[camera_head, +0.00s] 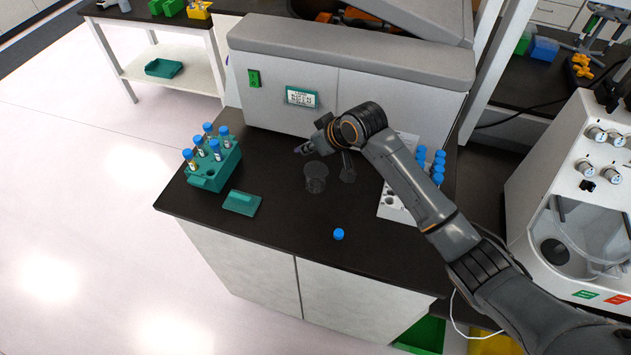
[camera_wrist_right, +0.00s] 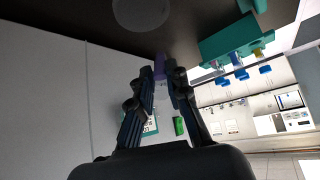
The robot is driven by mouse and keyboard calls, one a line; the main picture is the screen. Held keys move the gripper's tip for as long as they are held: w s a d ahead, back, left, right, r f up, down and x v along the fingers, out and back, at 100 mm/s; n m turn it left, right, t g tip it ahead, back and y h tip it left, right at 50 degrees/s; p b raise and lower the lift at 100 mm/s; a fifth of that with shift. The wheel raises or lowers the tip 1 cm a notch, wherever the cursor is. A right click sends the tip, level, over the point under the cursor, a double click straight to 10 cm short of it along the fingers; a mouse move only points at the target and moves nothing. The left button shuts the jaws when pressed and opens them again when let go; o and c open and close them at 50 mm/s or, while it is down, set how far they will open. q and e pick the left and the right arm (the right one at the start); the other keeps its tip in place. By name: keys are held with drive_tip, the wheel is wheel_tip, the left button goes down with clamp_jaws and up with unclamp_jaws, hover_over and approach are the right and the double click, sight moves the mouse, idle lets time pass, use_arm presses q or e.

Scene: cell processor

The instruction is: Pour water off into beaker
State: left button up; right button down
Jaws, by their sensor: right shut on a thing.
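A clear glass beaker (camera_head: 316,178) stands upright on the black bench; a round grey outline at the top of the right wrist view (camera_wrist_right: 140,12) looks like it. My right gripper (camera_head: 304,148) is above and behind the beaker, near the machine's front. In the right wrist view its fingers (camera_wrist_right: 166,72) are closed on a small, partly see-through tube (camera_wrist_right: 160,66) with a purplish tint. The tube is mostly hidden, and I cannot tell its tilt or any water in it. A loose blue cap (camera_head: 338,234) lies on the bench. My left gripper is not in view.
A second clear glass vessel (camera_head: 348,168) stands beside the beaker, near my arm. A teal rack (camera_head: 215,170) holds several blue-capped tubes at left, with a small teal block (camera_head: 242,202) nearby. The front bench is mostly clear.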

wheel_tip(320, 180, down, 4)
drive_tip(key=t+y+b, duration=0.1)
drive_tip(key=b, duration=0.2)
drive_tip(key=shift+r+b, duration=0.15)
drive_tip(key=shift+b, duration=0.25)
idle(0.4)
drive_tip(key=shift+f+t+y+b, duration=0.2)
drive_tip(key=shift+t+y+b, duration=0.25)
drive_tip(key=shift+b, duration=0.5)
drive_tip(key=shift+f, duration=0.1)
